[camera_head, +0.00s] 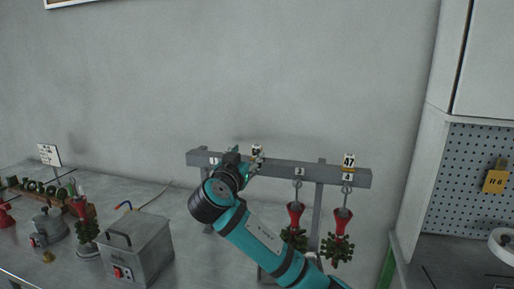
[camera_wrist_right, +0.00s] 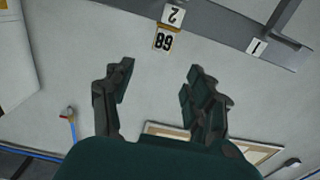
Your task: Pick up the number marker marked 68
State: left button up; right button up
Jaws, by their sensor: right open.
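The number marker 68 (camera_wrist_right: 163,40) is a small white tag with black digits and a yellowish base. It appears upside down in the right wrist view, beside the rail label 2 (camera_wrist_right: 173,15). In the head view a marker top (camera_head: 256,149) shows above the grey rail (camera_head: 325,172), mostly hidden behind my gripper. My right gripper (camera_wrist_right: 160,76) is open and empty. Its two fingers are spread to either side below the marker in the wrist picture, with a gap to it. In the head view the right gripper (camera_head: 256,160) is at the rail. My left gripper is not in view.
Another marker, 47 (camera_head: 349,160), stands on the rail above label 4. Red-topped green wax trees (camera_head: 338,236) hang below the rail. A grey metal box (camera_head: 138,248) stands on the bench to the left. A pegboard cabinet (camera_head: 470,180) is at right.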

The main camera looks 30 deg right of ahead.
aim_at(256, 147)
jog(key=p+x, duration=0.1)
jog(key=x, duration=0.2)
jog(key=shift+w+d, duration=0.15)
jog(key=shift+d, duration=0.05)
jog(key=shift+p+x, duration=0.35)
jog(key=shift+x, duration=0.4)
jog(key=p+x, duration=0.2)
jog(key=x, duration=0.2)
jog(key=shift+w+d+f, duration=0.15)
jog(key=shift+d, duration=0.1)
jog(key=shift+d+f, duration=0.1)
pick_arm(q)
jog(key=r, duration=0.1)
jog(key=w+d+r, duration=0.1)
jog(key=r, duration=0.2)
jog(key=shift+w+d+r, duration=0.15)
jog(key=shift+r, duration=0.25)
pick_arm(e)
jog(key=c, duration=1.1)
grip_shut()
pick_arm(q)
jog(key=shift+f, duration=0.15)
